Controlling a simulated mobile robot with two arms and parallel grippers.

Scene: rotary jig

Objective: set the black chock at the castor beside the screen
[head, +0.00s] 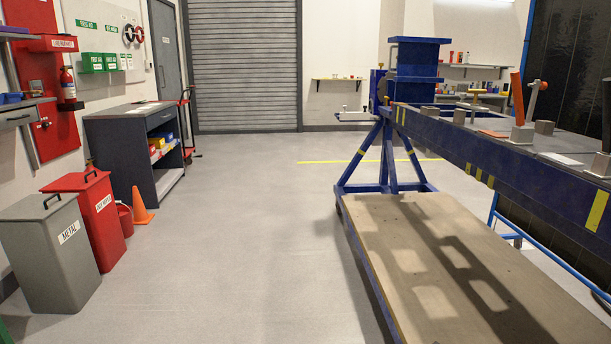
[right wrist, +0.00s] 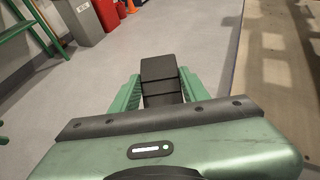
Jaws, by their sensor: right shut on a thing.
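The black chock (right wrist: 158,68) is held in my right gripper (right wrist: 160,84), between its two green fingers, in the right wrist view. It is above the grey floor, beside the long edge of the jig's board. The chock's lower part is hidden by the gripper body. A dark screen (head: 566,62) stands at the right behind the blue jig (head: 470,148) in the head view. My left gripper is in neither view.
The jig's low wooden board (head: 450,270) fills the lower right. A grey bin (head: 45,255), a red bin (head: 97,215) and an orange cone (head: 141,205) stand at left. A green frame (right wrist: 28,30) is at the wrist view's left. The middle floor is clear.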

